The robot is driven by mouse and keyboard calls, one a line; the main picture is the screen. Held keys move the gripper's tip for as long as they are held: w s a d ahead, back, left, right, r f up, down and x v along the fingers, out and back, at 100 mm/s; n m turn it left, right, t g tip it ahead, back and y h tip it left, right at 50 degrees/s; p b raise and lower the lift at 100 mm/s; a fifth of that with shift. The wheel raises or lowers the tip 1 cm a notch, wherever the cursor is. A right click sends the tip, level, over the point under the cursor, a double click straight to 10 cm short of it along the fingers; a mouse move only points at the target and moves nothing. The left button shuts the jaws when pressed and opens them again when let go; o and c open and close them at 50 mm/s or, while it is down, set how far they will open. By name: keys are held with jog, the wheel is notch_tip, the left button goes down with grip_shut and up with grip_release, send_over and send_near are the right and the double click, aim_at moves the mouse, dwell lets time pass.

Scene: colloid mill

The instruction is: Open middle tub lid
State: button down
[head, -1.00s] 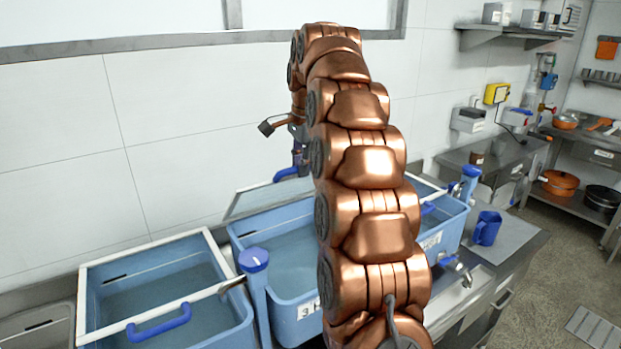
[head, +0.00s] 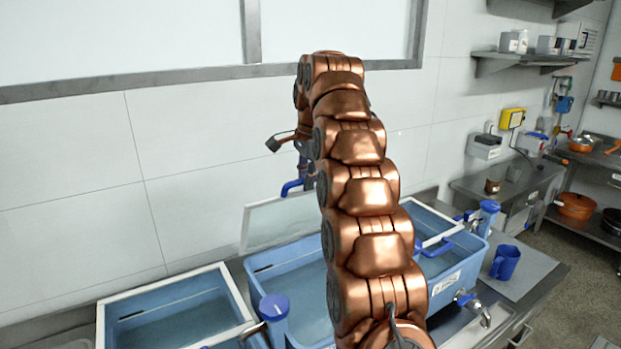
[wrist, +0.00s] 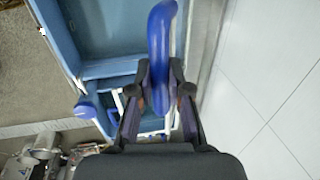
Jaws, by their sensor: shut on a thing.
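The middle tub (head: 262,277) is blue and stands open between two other tubs, partly hidden behind my arm. Its clear lid (head: 275,226) is raised steeply at the wall side of the tub. The lid's blue handle (head: 290,186) sticks out at its top edge, beside my gripper (head: 306,178), which is mostly hidden by my arm in the head view. In the wrist view, my gripper (wrist: 158,95) is shut on the blue handle (wrist: 160,42), with a finger on each side.
The left tub (head: 125,325) has a white-framed clear lid lying shut. The right tub (head: 455,262) also has a white-framed lid. Blue-topped taps (head: 274,308) stand at the tubs. A blue mug (head: 505,262) stands on the counter at right. The wall (head: 70,170) is close behind the lid.

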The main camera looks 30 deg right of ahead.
jog(key=shift+a+f, duration=0.1)
jog(key=shift+f, duration=0.2)
jog(key=c, duration=1.5)
grip_release()
jog(key=shift+o, duration=0.8)
jog(key=shift+w, duration=0.25)
jog(key=shift+o, duration=1.2)
jog(key=shift+s+r, duration=0.1)
jog(key=shift+s, duration=0.1)
